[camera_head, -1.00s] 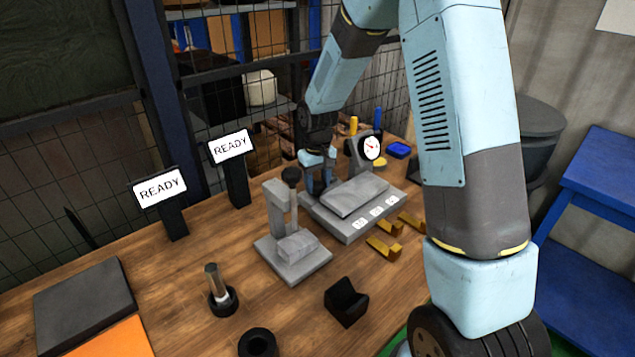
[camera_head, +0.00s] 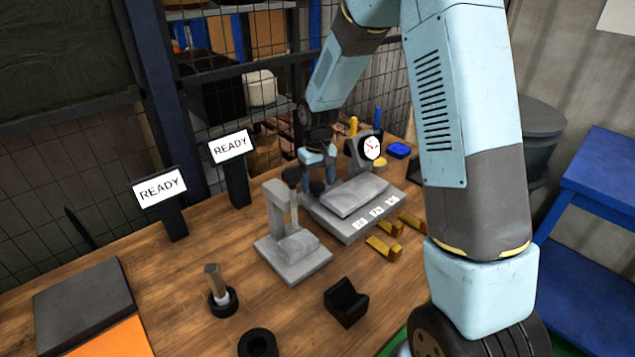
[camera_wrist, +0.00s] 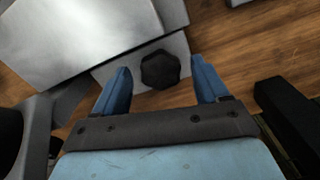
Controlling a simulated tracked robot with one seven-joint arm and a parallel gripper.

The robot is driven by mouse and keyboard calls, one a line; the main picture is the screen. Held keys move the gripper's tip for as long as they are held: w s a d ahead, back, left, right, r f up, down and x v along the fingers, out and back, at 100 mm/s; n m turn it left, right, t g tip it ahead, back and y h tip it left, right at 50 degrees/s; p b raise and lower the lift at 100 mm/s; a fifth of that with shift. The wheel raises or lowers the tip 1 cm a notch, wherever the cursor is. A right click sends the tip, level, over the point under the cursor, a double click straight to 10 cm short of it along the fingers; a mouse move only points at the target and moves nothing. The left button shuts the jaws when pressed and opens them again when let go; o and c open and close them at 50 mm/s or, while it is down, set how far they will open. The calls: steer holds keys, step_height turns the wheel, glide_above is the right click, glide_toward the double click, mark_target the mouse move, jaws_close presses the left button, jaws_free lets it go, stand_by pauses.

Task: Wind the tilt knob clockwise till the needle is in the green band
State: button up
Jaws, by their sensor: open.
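The tilt knob (camera_wrist: 160,70) is a dark faceted knob on the end of the grey sine plate fixture (camera_head: 352,228). In the wrist view it lies between the two blue fingers of my gripper (camera_wrist: 160,82), with a gap on each side. My gripper (camera_head: 318,175) is open, and in the head view the dark knob (camera_head: 316,187) shows by its fingers. The dial (camera_head: 370,148) is a round white face with a thin red needle on a grey post behind the plate. I cannot make out the green band or the needle's place against it.
Brass blocks (camera_head: 383,247) lie in front of the fixture. Two READY signs (camera_head: 231,148) stand at the left. A black V-shaped block (camera_head: 346,303) is nearer the front.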

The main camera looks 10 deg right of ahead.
mark_target(318, 184)
step_height(318, 184, up, 13)
stand_by(0.4)
steer(key=shift+r, duration=0.1)
steer(key=s+d+r+m+t, duration=0.25)
steer(key=s+d+r, duration=0.65)
steer(key=s+r, duration=0.45)
steer(key=s+d+r+m+t, duration=0.1)
steer(key=s+d+t, duration=0.2)
steer(key=s, duration=1.3)
steer(key=shift+d+m, duration=0.35)
steer(key=shift+d, duration=0.65)
steer(key=shift+r, duration=0.15)
